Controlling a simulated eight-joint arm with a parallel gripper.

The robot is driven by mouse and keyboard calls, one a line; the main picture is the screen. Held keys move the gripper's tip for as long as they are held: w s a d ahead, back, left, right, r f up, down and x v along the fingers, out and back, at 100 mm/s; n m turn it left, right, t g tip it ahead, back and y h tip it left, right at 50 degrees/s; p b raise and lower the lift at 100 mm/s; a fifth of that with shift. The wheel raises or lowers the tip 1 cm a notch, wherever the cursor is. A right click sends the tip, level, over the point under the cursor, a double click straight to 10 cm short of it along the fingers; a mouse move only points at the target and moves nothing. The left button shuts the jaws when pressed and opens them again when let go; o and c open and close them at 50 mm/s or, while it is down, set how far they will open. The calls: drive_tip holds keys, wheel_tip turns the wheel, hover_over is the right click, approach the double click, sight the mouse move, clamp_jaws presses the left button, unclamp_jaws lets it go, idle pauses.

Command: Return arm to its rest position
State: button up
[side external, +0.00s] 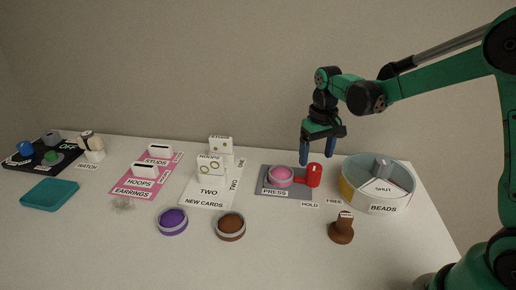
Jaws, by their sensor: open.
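My gripper (317,154) hangs from my green and black arm at the right of the side external view. Its two blue fingers point down and are apart, with nothing between them. It is above and behind the red lever (314,175) and the pink button (280,176) on the grey "PRESS" pad (276,190). I cannot tell from this one view how high the fingertips are above the table.
A round "BEADS" container (348,190) stands right of the pad, with a brown stamp-like piece (341,231) in front. Purple (172,222) and brown (230,227) round pieces lie front centre. Cards, a pink mat (128,186) and a teal slab (50,194) are left. The front table is mostly clear.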

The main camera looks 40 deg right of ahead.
drive_tip(key=shift+r, duration=0.45)
drive_tip(key=shift+s+a+r, duration=0.1)
drive_tip(key=shift+a+r, duration=0.05)
drive_tip(key=shift+r, duration=0.1)
drive_tip(key=s+a+r+n+t, duration=0.2)
drive_tip(key=s+a+r+t, duration=0.3)
drive_tip(key=s+a+t, duration=0.2)
drive_tip(key=shift+s+r, duration=0.15)
drive_tip(key=shift+s, duration=0.9)
